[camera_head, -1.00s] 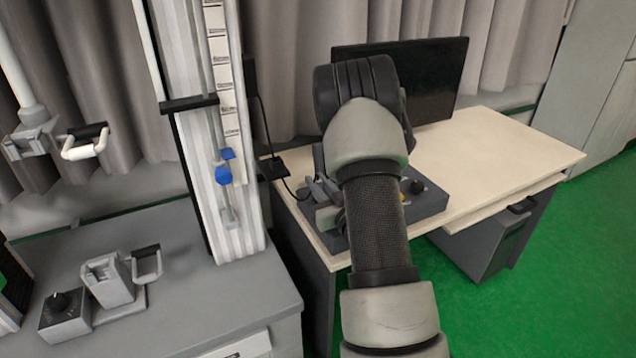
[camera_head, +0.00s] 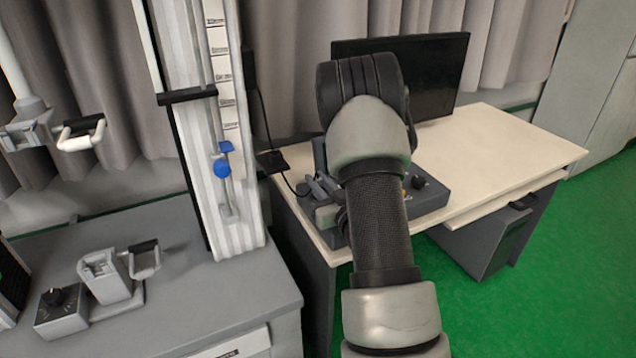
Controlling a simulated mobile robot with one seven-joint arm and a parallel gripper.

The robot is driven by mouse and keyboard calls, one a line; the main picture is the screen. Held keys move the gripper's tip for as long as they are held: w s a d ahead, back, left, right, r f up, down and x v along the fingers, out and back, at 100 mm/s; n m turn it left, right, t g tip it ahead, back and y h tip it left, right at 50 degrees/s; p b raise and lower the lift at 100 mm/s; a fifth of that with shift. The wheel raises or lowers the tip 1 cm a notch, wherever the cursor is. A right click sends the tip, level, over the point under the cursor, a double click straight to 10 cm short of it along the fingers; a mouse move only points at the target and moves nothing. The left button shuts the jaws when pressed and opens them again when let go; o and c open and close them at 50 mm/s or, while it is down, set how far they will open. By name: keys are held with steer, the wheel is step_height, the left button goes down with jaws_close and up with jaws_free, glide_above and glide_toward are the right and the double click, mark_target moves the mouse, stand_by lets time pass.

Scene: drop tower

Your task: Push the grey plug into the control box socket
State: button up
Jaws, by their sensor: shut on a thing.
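The dark grey control box (camera_head: 432,200) lies on the light desk, with a black knob and a small yellow part on top. My arm covers much of the box, and I cannot make out its socket. My gripper (camera_head: 318,190) is at the box's left end, partly hidden behind my own arm. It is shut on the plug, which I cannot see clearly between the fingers. A black cable (camera_head: 284,182) runs to a small dark piece beside the fingers. Whether the plug touches the socket cannot be told.
A black monitor (camera_head: 440,75) stands behind the box. The desk (camera_head: 510,150) is clear to the right. The tall drop tower (camera_head: 228,130) with a blue part stands left, on a grey bench (camera_head: 200,300). A small black block (camera_head: 271,161) sits on the cable near the desk's left edge.

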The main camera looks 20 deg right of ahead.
steer(key=shift+f, duration=0.1)
steer(key=o, duration=0.9)
steer(key=shift+s+d+p, duration=0.15)
steer(key=shift+s+p, duration=0.85)
steer(key=shift+s, duration=3.4)
steer(key=shift+s+d+p, duration=0.15)
steer(key=shift+s+p, duration=0.85)
steer(key=shift+s, duration=3.35)
